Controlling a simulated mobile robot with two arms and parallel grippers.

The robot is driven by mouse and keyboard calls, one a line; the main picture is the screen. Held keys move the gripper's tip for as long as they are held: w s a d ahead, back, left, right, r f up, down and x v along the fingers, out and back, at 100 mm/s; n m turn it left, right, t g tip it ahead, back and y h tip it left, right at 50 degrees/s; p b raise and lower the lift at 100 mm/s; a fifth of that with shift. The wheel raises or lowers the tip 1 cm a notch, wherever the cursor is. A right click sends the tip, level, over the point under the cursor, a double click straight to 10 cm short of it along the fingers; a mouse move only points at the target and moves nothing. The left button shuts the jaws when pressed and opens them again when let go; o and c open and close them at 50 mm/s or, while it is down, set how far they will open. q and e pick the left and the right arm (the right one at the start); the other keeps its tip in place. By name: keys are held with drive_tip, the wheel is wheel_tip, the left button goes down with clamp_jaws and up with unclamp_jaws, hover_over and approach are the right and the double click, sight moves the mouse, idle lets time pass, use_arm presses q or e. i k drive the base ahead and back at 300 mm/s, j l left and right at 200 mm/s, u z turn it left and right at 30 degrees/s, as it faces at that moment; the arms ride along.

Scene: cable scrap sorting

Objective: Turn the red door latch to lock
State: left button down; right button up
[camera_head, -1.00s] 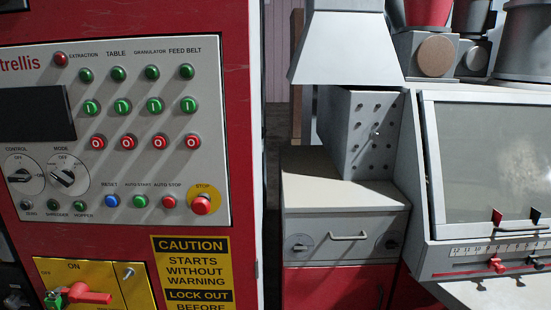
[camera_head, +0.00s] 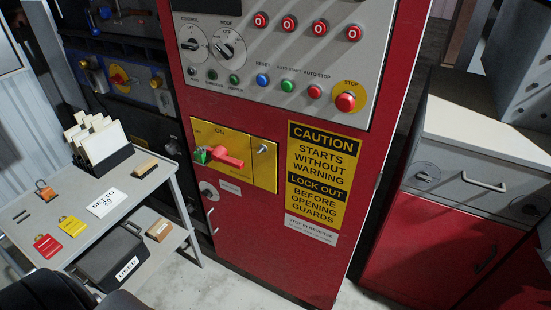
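A red handle (camera_head: 226,159) with a green piece at its left end sits on a yellow panel (camera_head: 236,175) marked ON, on the front of a red cabinet (camera_head: 262,230). The handle points roughly sideways, tilted slightly down to the right. It is the only red turning handle I can make out on the cabinet door; I cannot tell for sure that it is the door latch. Neither of my grippers is in view.
A grey control panel (camera_head: 290,90) with buttons is above. A grey cart (camera_head: 100,185) with tags, a padlock and cards stands at left. A grey drawer unit (camera_head: 470,185) with red doors is at right. Bare floor (camera_head: 205,285) shows in front.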

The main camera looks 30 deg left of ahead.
sight(208, 193)
drive_tip(key=i+j+u, duration=0.1)
drive_tip(key=j+u, duration=0.15)
drive_tip(key=j, duration=0.15)
drive_tip(key=i+j+u, duration=0.25)
drive_tip(key=j, duration=0.15)
drive_tip(key=i+j+u, duration=0.25)
drive_tip(key=j, duration=0.15)
drive_tip(key=i+j+u, duration=0.1)
drive_tip(key=j+u, duration=0.15)
drive_tip(key=l+u, duration=0.15)
drive_tip(key=u, duration=0.3)
drive_tip(key=k, duration=0.05)
